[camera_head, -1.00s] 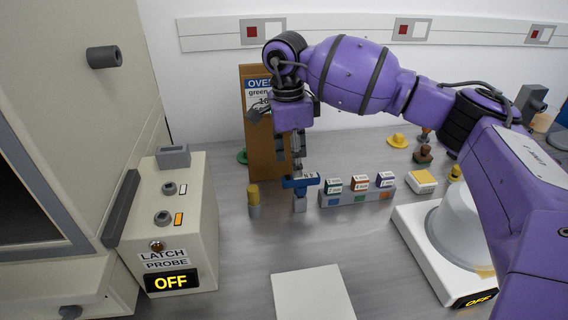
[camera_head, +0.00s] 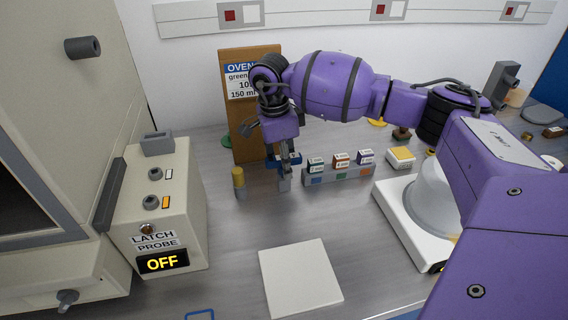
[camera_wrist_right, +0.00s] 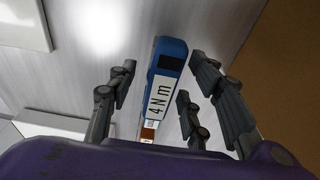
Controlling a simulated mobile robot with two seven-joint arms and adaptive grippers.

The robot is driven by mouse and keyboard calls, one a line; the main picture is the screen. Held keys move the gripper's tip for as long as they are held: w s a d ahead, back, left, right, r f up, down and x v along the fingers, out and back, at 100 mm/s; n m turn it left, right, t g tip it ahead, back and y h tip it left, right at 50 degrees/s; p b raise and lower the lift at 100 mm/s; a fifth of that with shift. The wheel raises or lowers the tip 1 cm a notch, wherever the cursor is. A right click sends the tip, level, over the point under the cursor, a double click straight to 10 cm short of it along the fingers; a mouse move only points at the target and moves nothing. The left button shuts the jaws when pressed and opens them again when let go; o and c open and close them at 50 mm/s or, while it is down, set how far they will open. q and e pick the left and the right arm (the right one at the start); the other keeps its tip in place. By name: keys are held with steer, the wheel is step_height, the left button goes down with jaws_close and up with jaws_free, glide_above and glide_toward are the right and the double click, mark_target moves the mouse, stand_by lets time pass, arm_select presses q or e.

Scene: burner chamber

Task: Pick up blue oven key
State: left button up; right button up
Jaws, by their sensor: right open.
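The blue key (camera_head: 294,159) stands upright on a small grey block (camera_head: 285,185) in front of the brown board. In the head view it is partly hidden by my right gripper (camera_head: 279,163), which points down at it. In the right wrist view the blue key (camera_wrist_right: 168,58) has a white label reading "4 N m". It lies between the spread fingers of my right gripper (camera_wrist_right: 160,75). The gripper is open, with gaps visible on both sides of the key. My left gripper is not in view.
A grey rack (camera_head: 335,176) with several small labelled boxes stands right of the key. A yellow-topped post (camera_head: 238,180) stands to its left. The brown board (camera_head: 241,133) is behind. A latch/probe box (camera_head: 165,205) stands left. A pale plate (camera_head: 300,277) lies in front.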

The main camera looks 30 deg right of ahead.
jaws_close()
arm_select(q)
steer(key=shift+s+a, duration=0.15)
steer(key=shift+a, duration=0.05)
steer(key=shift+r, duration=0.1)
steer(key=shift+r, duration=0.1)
arm_select(e)
steer(key=shift+r, duration=0.2)
steer(key=shift+r, duration=0.25)
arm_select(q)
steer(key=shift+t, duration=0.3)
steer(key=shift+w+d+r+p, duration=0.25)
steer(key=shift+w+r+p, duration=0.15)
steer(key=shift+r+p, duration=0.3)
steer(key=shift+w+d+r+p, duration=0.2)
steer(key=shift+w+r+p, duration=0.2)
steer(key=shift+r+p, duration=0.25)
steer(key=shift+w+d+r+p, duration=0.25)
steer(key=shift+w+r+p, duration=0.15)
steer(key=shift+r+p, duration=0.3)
arm_select(e)
steer(key=s+a+r, duration=0.3)
steer(key=s+r, duration=0.9)
steer(key=s, duration=0.1)
steer(key=shift+s+a, duration=0.3)
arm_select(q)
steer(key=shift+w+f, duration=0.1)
arm_select(e)
steer(key=shift+r, duration=0.1)
